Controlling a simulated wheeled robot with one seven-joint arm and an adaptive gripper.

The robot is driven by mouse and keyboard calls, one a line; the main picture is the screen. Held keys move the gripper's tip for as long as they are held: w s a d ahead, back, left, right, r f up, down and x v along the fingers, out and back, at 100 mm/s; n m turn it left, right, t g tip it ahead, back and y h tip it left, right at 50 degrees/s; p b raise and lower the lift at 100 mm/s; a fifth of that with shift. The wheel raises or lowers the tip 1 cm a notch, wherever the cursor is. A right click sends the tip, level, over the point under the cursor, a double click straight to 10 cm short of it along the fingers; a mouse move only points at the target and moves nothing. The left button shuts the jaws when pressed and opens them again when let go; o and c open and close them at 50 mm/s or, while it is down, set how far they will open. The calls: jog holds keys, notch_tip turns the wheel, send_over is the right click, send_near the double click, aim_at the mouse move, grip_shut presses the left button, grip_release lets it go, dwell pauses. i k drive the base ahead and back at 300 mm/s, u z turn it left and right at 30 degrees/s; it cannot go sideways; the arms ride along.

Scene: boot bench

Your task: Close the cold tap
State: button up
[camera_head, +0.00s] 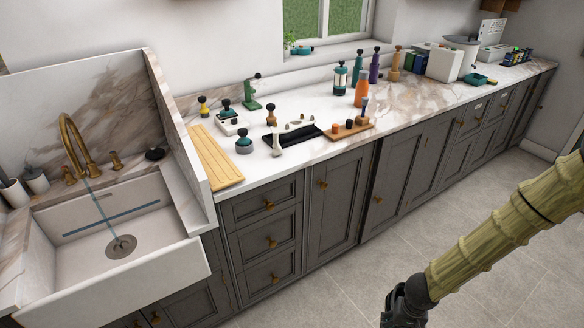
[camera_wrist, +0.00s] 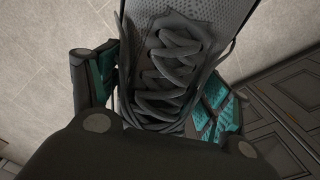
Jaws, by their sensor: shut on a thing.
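A brass tap spout (camera_head: 75,140) arches over the white sink (camera_head: 150,262) at the left of the head view. A thin bluish stream of water (camera_head: 101,204) runs from it toward the drain (camera_head: 121,246). Two brass handles flank the spout, a left handle (camera_head: 69,176) and a right handle (camera_head: 116,161); I cannot tell which is the cold one. My gripper (camera_wrist: 155,92) is shut on a grey laced shoe (camera_wrist: 175,60), with teal finger pads on both sides of it. In the head view my arm's dark end is at the bottom, far right of the sink, and the fingers are cut off.
A marble counter (camera_head: 310,150) right of the sink holds bottles, brushes, a wooden board (camera_head: 213,155) and a small wooden tray (camera_head: 347,131). Grey cabinets (camera_head: 275,215) run below it. The tiled floor (camera_head: 330,290) in front is clear.

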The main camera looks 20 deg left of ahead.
aim_at(113, 155)
jog(key=u, duration=0.55)
jog(key=i, duration=0.5)
jog(key=u, duration=0.45)
